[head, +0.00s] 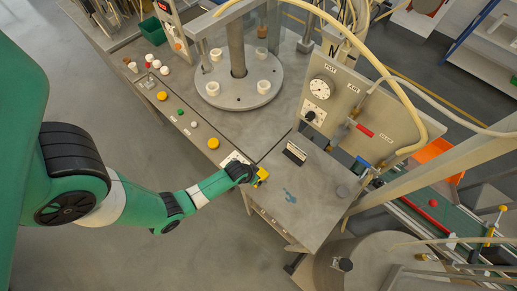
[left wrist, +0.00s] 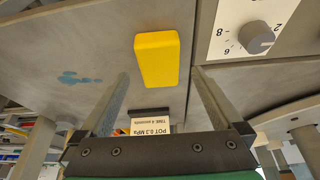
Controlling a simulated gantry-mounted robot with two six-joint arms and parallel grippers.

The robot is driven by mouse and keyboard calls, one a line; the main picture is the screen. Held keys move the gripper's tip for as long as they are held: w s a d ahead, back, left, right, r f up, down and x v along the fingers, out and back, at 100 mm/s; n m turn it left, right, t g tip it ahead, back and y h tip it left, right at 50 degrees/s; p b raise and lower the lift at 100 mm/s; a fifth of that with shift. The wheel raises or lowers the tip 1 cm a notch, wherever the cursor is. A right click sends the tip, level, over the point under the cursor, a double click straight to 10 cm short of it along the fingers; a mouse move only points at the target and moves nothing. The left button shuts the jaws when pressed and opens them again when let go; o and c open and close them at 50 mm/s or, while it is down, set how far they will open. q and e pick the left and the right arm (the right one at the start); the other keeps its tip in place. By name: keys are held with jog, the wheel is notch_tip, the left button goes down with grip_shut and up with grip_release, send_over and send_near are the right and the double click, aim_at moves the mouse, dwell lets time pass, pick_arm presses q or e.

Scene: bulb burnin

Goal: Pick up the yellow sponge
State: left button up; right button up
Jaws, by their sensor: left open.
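The yellow sponge (head: 262,174) lies on the grey metal bench top near its front edge, partly hidden by my left gripper (head: 255,175) in the head view. In the left wrist view the sponge (left wrist: 157,58) is a plain yellow block, in line with the gap between the two fingers (left wrist: 160,74). The fingers are apart, with nothing held between them. The sponge appears just beyond the fingertips; I cannot tell whether they touch it. My right gripper is in neither view.
A blue stain (head: 290,195) marks the bench top (head: 310,215). A small label stand (head: 294,153) is near the sponge. A white dial plate with a knob (left wrist: 258,38) is beside it. A gauge panel (head: 360,105) rises behind. Bench top right of the sponge is mostly clear.

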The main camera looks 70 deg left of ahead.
pick_arm(q)
jog(key=shift+x, duration=1.45)
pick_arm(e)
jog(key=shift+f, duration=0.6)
pick_arm(q)
jog(key=shift+f+b, duration=0.25)
jog(key=shift+b, duration=0.2)
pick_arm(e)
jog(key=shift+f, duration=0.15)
pick_arm(q)
jog(key=shift+c, duration=0.3)
jog(key=c, duration=1.3)
jog(key=shift+r+p, duration=0.35)
jog(key=shift+r, duration=0.2)
notch_tip(320, 180, up, 3)
jog(key=shift+r+p, duration=0.1)
jog(key=shift+p, duration=0.65)
jog(key=s+d+r+p, duration=0.7)
jog(key=d+r+p, duration=0.2)
jog(key=d+p, duration=0.1)
jog(key=shift+s+d+p, duration=0.3)
jog(key=shift+s+d, duration=0.1)
jog(key=shift+d, duration=0.4)
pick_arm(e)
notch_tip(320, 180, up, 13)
